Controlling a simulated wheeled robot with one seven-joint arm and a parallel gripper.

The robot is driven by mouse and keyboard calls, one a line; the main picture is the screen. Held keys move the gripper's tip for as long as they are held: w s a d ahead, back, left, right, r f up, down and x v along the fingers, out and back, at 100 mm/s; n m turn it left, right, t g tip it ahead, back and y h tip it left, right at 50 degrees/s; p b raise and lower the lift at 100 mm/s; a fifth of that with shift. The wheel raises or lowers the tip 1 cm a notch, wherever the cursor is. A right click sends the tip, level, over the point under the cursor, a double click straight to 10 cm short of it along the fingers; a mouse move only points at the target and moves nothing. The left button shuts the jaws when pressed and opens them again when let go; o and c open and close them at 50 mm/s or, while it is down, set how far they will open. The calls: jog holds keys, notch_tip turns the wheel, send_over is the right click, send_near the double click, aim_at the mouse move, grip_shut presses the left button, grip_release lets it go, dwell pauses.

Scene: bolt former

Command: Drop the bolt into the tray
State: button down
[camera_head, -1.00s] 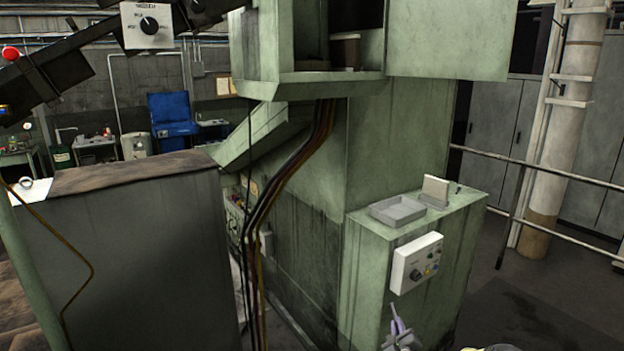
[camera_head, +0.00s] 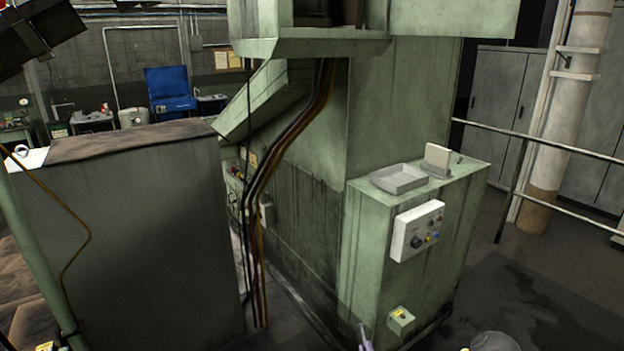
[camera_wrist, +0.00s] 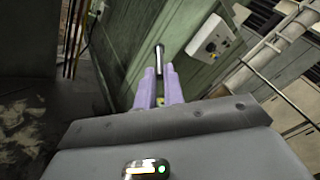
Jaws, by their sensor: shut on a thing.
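The grey tray (camera_head: 408,186) is a shallow open box on top of the green cabinet, in the head view. No contents show in it. My gripper (camera_wrist: 159,82) has two purple fingers, shut on a dark metal bolt (camera_wrist: 159,56) that sticks out past the fingertips in the wrist view. In the head view only a bit of my gripper (camera_head: 365,337) shows at the bottom edge, below and in front of the tray and well apart from it. The tray does not show in the wrist view.
A thin upright block (camera_head: 437,160) stands beside the tray. A white control box (camera_head: 417,231) is fixed to the front of the green cabinet (camera_head: 375,265), and a small green box (camera_head: 401,320) sits lower. Hanging cables (camera_head: 262,215) and a grey cabinet (camera_head: 150,240) are to the left.

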jog(key=s+f, duration=0.3)
jog(key=s, duration=0.5)
jog(key=shift+s+f, duration=0.15)
jog(key=shift+s, duration=0.1)
jog(key=shift+s, duration=0.15)
